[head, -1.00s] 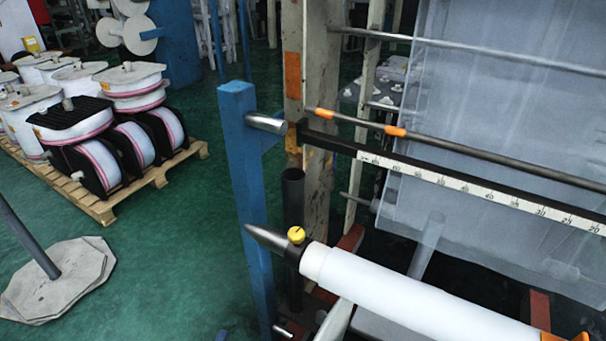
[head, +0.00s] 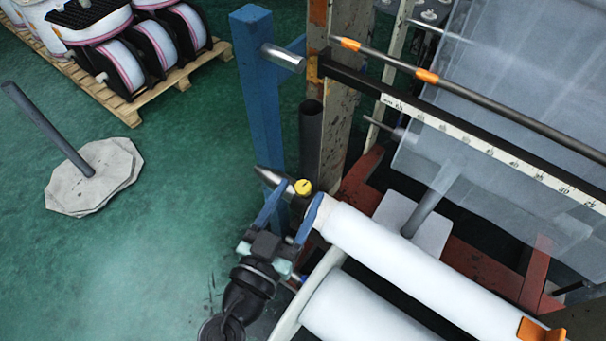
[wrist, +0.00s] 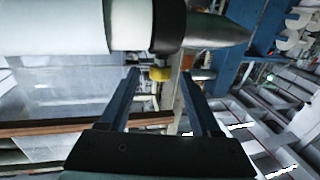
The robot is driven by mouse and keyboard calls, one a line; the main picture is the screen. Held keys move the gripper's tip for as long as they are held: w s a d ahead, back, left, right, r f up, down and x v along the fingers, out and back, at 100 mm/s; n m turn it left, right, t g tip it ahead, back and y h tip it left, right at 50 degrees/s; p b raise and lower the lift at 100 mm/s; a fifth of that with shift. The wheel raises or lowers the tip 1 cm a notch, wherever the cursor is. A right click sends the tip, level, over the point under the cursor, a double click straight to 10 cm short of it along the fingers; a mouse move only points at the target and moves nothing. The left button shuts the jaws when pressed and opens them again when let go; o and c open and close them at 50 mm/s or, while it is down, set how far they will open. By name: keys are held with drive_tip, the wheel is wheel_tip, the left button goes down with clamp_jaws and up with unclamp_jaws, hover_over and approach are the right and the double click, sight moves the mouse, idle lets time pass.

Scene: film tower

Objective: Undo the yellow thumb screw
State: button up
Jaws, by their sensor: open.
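The yellow thumb screw (head: 303,187) sits on the dark collar near the end of the white roll (head: 400,262). A pointed metal shaft end (head: 270,177) sticks out to the left of it. My gripper (head: 298,204) is open, with blue fingers reaching up from below on either side of the shaft end and roll end. In the wrist view the screw (wrist: 160,74) shows between the two fingertips, with a gap on each side. The dark collar (wrist: 169,25) is just above it. How deep the screw lies between the fingers is hard to tell.
A blue post (head: 258,90) and a dark upright tube (head: 311,140) stand just behind the shaft end. A ruled bar (head: 480,145) crosses above the roll. A second white roll (head: 360,308) lies below.

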drive_tip(key=shift+p+x, duration=0.3)
drive_tip(key=shift+x, duration=1.1)
clamp_jaws()
